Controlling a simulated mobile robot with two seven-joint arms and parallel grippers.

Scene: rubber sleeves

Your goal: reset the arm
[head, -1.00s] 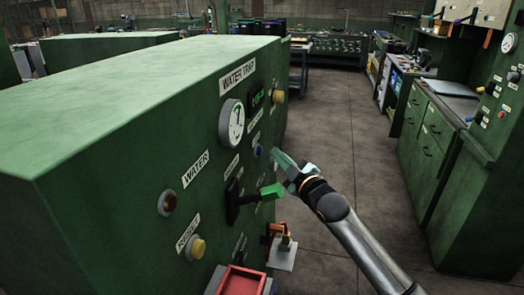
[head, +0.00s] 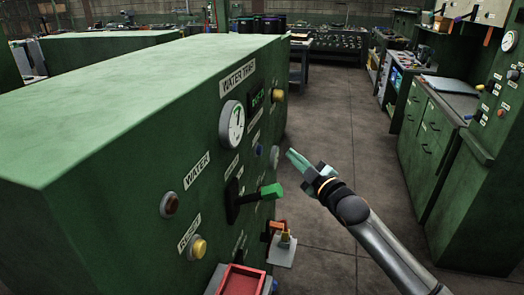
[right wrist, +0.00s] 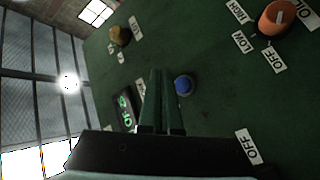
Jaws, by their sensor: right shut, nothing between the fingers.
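My right gripper (head: 292,156) shows in the head view, reaching in from the lower right beside the front panel of a green machine (head: 130,110). Its green fingers are shut together with nothing between them, and a gap of floor shows between them and the panel. In the right wrist view the shut fingers (right wrist: 161,100) point at the panel, beside a blue button (right wrist: 184,85). My left gripper is in neither view.
The panel carries a gauge (head: 231,123), a lever with a green handle (head: 271,191), a yellow button (head: 197,247) and a red tray (head: 241,280) that stick out. Green cabinets (head: 428,140) stand at the right. The floor (head: 340,120) between is clear.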

